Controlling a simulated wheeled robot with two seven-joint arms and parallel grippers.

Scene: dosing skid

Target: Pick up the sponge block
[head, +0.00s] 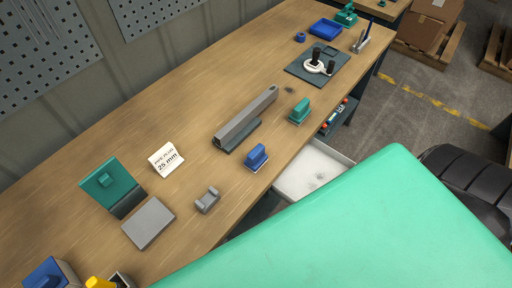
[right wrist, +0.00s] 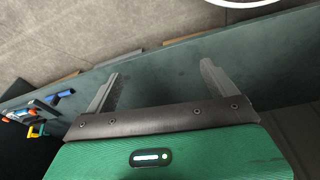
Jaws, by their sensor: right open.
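No object in view is plainly a sponge block. A flat grey block (head: 149,222) lies on the wooden bench at the lower left in the head view; I cannot tell its material. A blue block-like piece on a pale base (head: 256,157) and a similar green one (head: 299,110) stand near the bench's front edge. My right gripper (right wrist: 160,72) is open and empty in the right wrist view, its two fingers apart before a dark grey-green surface. It is not seen at the bench. My left gripper is in neither view.
The wooden bench (head: 215,90) also holds a long grey bar (head: 246,115), a "25 mm" card (head: 166,159), a green stand (head: 110,185) and a small grey cradle (head: 208,200). A pale open drawer (head: 312,170) juts from the front. A large green surface hides the lower right.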

